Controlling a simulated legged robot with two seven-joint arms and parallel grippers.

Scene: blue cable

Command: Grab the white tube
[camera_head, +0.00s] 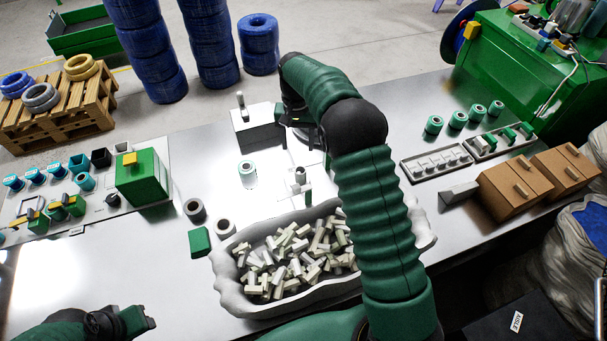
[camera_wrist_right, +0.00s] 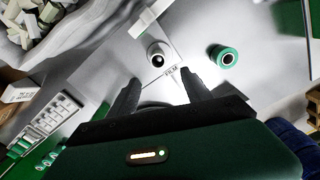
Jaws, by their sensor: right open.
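A short white tube (camera_head: 300,176) stands upright on the bright steel table, behind the bin of white parts. In the right wrist view the white tube (camera_wrist_right: 157,54) shows its dark round opening, just beyond the fingertips. My right gripper (camera_head: 306,148) hangs over the table behind the tube. In the right wrist view the right gripper (camera_wrist_right: 162,88) is open, with nothing between its two fingers and the tube ahead of the gap. My left gripper (camera_head: 136,319) is at the lower left, far from the tube; its jaw opening is unclear.
A green-and-white roll (camera_head: 247,174) stands left of the tube; it also shows in the wrist view (camera_wrist_right: 225,57). A wavy-edged white bin (camera_head: 232,293) full of white pieces is in front. Two dark rings (camera_head: 195,210) (camera_head: 225,228) and a green block (camera_head: 200,242) lie left.

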